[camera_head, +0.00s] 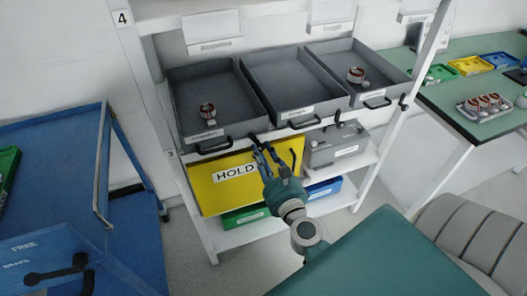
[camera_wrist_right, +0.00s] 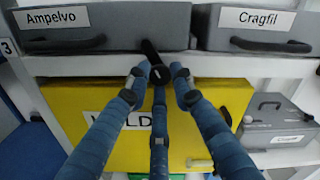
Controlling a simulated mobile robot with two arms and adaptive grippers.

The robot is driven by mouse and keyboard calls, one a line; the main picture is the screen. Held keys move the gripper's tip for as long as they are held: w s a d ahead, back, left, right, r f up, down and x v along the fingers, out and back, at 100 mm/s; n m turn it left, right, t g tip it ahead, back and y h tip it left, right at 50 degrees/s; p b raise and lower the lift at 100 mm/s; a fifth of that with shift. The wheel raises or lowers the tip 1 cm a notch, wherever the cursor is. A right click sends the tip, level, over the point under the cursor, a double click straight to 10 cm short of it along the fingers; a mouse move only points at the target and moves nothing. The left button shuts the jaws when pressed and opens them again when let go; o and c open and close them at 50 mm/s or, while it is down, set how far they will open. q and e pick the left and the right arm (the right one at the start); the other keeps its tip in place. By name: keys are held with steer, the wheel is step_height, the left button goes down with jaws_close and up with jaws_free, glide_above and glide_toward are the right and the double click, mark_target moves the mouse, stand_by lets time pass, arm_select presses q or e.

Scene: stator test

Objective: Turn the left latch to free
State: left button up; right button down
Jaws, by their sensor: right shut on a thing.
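The left latch (camera_head: 253,138) is a small black lever on the white shelf edge, between the left tray and the middle tray. In the right wrist view the latch (camera_wrist_right: 151,52) stands nearly upright, tilted slightly, its upper end in front of the gap between the drawers Ampelvo and Cragfil. Two similar black latches, the middle one (camera_head: 338,118) and the right one (camera_head: 403,102), sit further along. My left gripper is out of view.
A yellow HOLD panel (camera_head: 207,192) is close behind my right fingers. Above are the left tray (camera_head: 177,95) holding a copper part, the middle tray (camera_head: 270,75), empty, and the right tray (camera_head: 325,58). A grey case (camera_head: 338,142) stands right; a blue cart (camera_head: 50,140) stands left.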

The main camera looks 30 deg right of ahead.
steer(key=n+p, duration=0.1)
steer(key=n, duration=0.2)
steer(key=r+n+p, duration=0.1)
steer(key=n, duration=0.2)
steer(key=shift+w+p, duration=0.2)
steer(key=shift+p, duration=0.1)
steer(key=n+p, duration=0.1)
steer(key=n, duration=0.2)
steer(key=shift+a+n+p, duration=0.1)
steer(key=shift+n+p, duration=0.2)
steer(key=shift+n, duration=0.1)
steer(key=shift+f+n+p, duration=0.15)
steer(key=shift+n+p, duration=0.4)
steer(key=shift+n, duration=0.55)
steer(key=shift+a+f, duration=0.1)
steer(key=c, duration=1.5)
jaws_free()
steer(key=shift+a+f, duration=0.1)
steer(key=shift+f, duration=0.05)
